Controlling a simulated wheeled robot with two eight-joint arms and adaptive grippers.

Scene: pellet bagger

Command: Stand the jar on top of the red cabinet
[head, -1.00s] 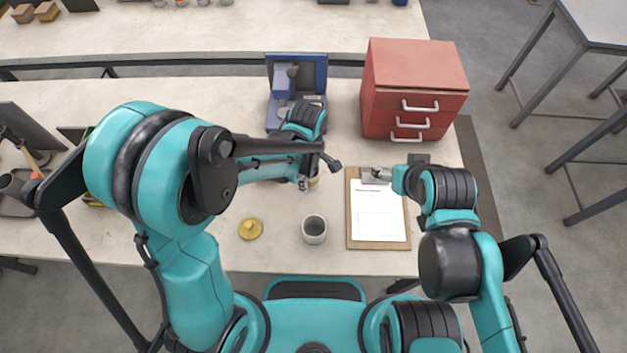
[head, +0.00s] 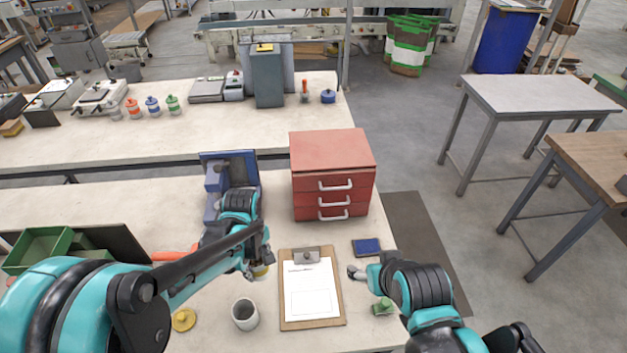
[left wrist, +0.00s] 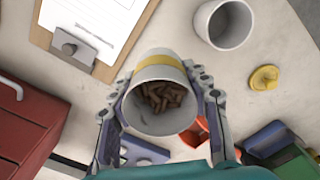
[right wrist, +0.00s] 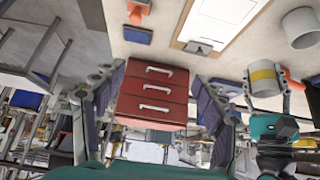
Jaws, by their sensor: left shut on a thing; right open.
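The jar (left wrist: 133,112) is white with a yellow band, open-topped, and holds brown pellets. My left gripper (left wrist: 158,82) is shut around its sides. In the head view the jar (head: 261,271) shows partly behind my left gripper (head: 254,268), left of the clipboard; the right wrist view shows it too (right wrist: 264,78). The red cabinet (head: 333,165) stands at the back right of the bench, with three handled drawers and a bare flat top. My right gripper (head: 357,272) is open and empty, right of the clipboard; its spread fingers show in the right wrist view (right wrist: 152,92).
A clipboard (head: 311,311) lies in front of the cabinet. A grey cup (head: 245,314) and a yellow lid (head: 183,319) are at the front. A blue machine (head: 215,190) stands left of the cabinet. A dark blue pad (head: 367,246) and green object (head: 382,307) lie on the right.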

